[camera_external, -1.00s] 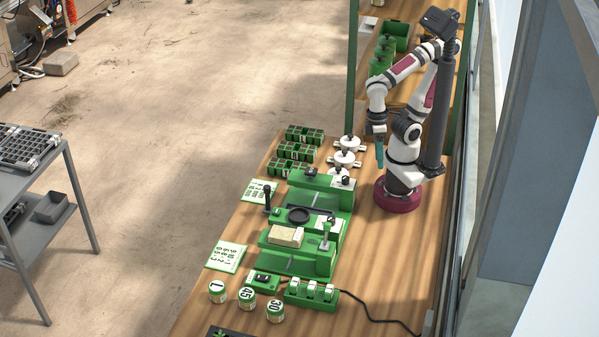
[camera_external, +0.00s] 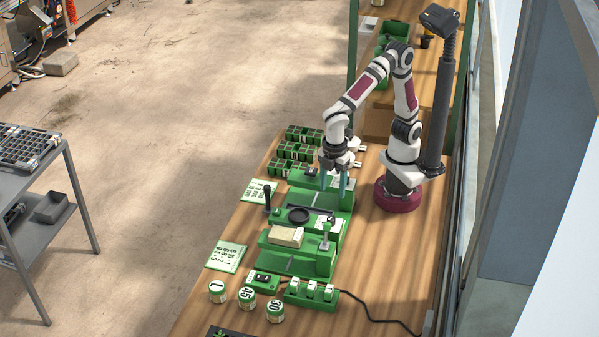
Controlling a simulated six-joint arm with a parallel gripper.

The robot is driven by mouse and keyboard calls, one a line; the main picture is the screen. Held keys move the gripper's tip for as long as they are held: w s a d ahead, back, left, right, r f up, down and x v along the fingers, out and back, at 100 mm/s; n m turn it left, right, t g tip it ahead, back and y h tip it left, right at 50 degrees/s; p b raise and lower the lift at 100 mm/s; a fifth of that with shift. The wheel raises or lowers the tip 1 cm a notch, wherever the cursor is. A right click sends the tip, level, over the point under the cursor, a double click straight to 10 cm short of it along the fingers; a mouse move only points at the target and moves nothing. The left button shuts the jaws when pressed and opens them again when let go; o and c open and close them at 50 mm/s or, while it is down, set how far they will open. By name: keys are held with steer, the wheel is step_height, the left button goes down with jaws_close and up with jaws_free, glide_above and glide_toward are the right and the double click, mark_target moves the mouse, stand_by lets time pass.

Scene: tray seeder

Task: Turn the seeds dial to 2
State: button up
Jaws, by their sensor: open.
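The green tray seeder (camera_external: 295,264) stands on the wooden bench in front of my arm. My gripper (camera_external: 333,183) is open, its two teal fingers apart and pointing down over the right end of the seeder's far section. A small dark-topped knob at that end now lies behind or between the fingers and is mostly hidden. I cannot tell whether the fingers touch it. No dial label or setting is readable at this size. A small dark control (camera_external: 311,171) sits further left on the same section.
A black-knobbed lever (camera_external: 267,197) stands at the seeder's left. A pale block (camera_external: 286,236) rests on its nearer section. Green cell trays (camera_external: 296,151) lie behind it. Numbered jars (camera_external: 247,298) and a green switch box (camera_external: 311,292) stand in front.

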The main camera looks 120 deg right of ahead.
mark_target(331, 218)
step_height(331, 218, down, 11)
steer(key=shift+f, duration=0.15)
jaws_close()
